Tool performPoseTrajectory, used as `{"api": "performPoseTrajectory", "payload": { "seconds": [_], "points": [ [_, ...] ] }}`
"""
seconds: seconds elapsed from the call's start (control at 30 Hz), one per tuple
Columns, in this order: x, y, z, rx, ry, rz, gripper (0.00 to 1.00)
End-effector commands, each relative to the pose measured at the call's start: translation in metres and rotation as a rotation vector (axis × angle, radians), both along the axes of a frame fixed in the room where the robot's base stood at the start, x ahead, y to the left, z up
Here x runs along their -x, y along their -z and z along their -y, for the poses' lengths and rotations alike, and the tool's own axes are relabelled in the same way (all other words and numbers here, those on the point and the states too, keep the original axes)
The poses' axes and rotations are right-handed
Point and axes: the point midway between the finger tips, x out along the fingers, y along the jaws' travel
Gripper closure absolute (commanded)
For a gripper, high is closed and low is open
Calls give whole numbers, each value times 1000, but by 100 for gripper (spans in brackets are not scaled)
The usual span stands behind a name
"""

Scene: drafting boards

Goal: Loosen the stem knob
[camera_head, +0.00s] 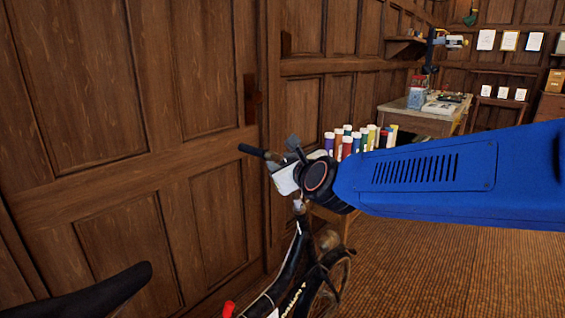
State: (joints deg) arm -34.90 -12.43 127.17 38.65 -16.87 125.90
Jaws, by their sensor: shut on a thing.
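A black bicycle (286,268) with white lettering stands at the lower middle, beside the panelled wall. Its saddle (105,293) is at the lower left, and a dark handlebar grip (252,151) points left. My blue arm reaches in from the right to the handlebar. My gripper (285,180), a pale part past the black wrist with an orange ring, is at the top of the bicycle's stem, shut on the stem knob. The knob and the fingertips are mostly hidden by the wrist, so the exact hold does not show.
Several coloured tubes with white caps (346,143) stand behind my wrist. A wooden table (422,122) with papers and a device is at the back right. The wooden wall (95,90) is close on the left. Brown floor (440,270) is open at the lower right.

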Motion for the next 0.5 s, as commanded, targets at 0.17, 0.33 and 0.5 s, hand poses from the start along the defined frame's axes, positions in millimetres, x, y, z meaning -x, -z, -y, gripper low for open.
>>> {"api": "performPoseTrajectory", "payload": {
  "seconds": [0.17, 0.33, 0.5],
  "points": [
    [0, 0, -1, 6, -20, -3, 88],
    [0, -1, -1, 9, -30, -4, 88],
    [0, -1, -1, 7, -32, -4, 88]
  ]
}}
